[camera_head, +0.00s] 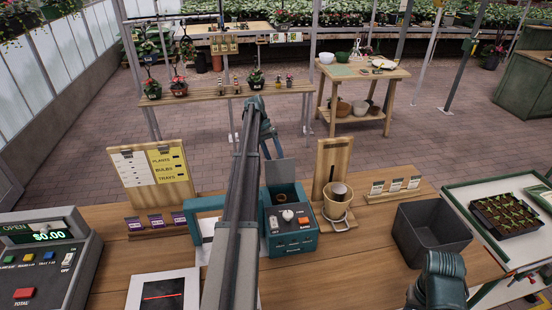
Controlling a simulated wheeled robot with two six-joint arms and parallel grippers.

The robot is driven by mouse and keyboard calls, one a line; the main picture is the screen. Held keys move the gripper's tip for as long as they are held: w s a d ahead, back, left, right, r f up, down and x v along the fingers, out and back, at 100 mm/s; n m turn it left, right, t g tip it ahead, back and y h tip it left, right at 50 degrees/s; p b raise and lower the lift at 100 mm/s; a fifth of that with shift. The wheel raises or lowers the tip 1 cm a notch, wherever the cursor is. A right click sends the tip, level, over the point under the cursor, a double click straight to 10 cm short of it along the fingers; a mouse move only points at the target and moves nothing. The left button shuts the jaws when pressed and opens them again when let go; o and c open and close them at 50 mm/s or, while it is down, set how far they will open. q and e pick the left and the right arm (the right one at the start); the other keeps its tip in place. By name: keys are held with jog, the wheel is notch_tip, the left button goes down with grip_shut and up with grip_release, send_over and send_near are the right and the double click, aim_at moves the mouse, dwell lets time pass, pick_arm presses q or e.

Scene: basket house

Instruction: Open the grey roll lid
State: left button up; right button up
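A teal label machine (290,240) stands on the wooden counter, right of my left arm. Its grey roll lid (281,173) stands raised at the back of the machine. Below it the top compartment is uncovered, and a brownish roll (286,197) shows inside. My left arm crosses the picture from the bottom to above the machine. My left gripper (270,145) is at its far end, just above and behind the lid in the picture. It is small and partly hidden by the arm, so its opening and any contact with the lid cannot be told.
A wooden stand with a small bucket (338,205) is close on the machine's right. A dark grey bin (432,232) stands farther right. A cash register (45,265) is at left. A teal frame (203,204) and a sign board (152,177) stand left of my arm.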

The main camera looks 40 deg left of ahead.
pick_arm(q)
jog(key=shift+w+d, duration=0.1)
jog(key=shift+w, duration=0.1)
jog(key=r+p, duration=0.2)
jog(key=s+r+p, duration=0.1)
jog(key=r+p, duration=0.1)
jog(key=shift+d, duration=0.3)
jog(key=s+d+r+p, duration=0.1)
jog(key=s+d, duration=0.8)
jog(key=s, duration=0.2)
jog(key=shift+s+d, duration=0.2)
jog(key=shift+d, duration=0.2)
